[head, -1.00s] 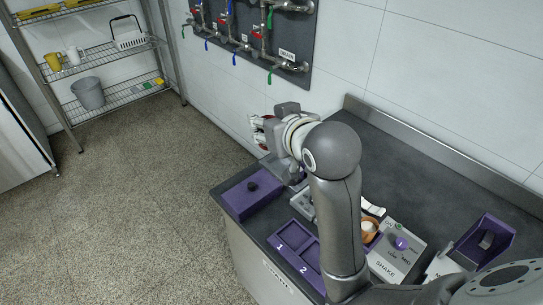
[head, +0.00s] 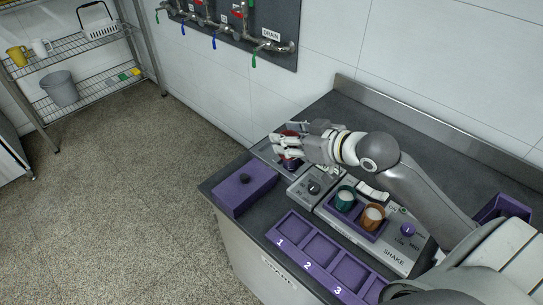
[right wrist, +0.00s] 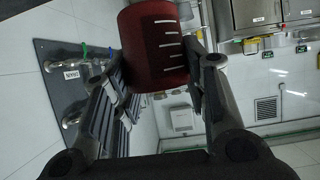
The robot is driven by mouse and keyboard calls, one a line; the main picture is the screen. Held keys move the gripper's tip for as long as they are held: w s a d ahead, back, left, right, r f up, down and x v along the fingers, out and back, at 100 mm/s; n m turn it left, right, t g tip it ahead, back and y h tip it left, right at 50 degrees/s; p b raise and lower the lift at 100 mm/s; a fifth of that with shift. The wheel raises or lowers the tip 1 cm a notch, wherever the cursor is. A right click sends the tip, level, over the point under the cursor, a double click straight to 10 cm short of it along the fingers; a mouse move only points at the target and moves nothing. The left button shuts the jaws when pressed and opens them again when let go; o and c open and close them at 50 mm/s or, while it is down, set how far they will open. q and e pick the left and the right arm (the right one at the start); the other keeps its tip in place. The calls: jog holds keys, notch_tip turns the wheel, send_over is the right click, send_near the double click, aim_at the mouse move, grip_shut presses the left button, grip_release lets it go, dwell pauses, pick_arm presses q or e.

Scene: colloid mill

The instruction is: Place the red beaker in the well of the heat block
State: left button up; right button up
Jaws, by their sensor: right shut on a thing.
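The red beaker (right wrist: 155,45), with white graduation marks, sits between the fingers of my right gripper (right wrist: 152,85) in the right wrist view. In the head view my right gripper (head: 284,146) is at the bench's back left, shut on the beaker, of which only small red parts (head: 291,134) show between the fingers. Just below it in the picture is a grey unit with a black knob (head: 313,187), which may be the heat block. Its label is unreadable and its well is hidden or unclear behind the gripper. My left gripper is out of view.
A teal beaker (head: 345,199) and an orange beaker (head: 373,217) stand in the shaker (head: 396,255). A purple numbered tray (head: 293,229) lies along the front edge. A purple box with a black knob (head: 243,190) stands at the left end. Drain valves (head: 274,45) hang on the wall.

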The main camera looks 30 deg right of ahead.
jog(key=shift+s+d+f, duration=0.15)
jog(key=shift+d+f, duration=0.05)
jog(key=shift+w, duration=0.25)
jog(key=w+f, duration=0.3)
jog(key=w, duration=0.1)
jog(key=w+d+f, duration=0.1)
jog(key=w+f, duration=0.2)
jog(key=w, duration=0.1)
jog(key=w+d+f, duration=0.1)
jog(key=w+f, duration=0.3)
jog(key=w, duration=0.1)
jog(key=shift+w+p, duration=0.1)
jog(key=shift+p, duration=0.3)
notch_tip(320, 180, down, 2)
jog(key=shift+f+p, duration=0.15)
jog(key=shift+p, duration=0.15)
jog(key=shift+f, duration=0.35)
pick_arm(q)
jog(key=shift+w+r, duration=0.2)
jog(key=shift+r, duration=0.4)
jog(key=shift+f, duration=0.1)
pick_arm(e)
jog(key=shift+f, duration=0.1)
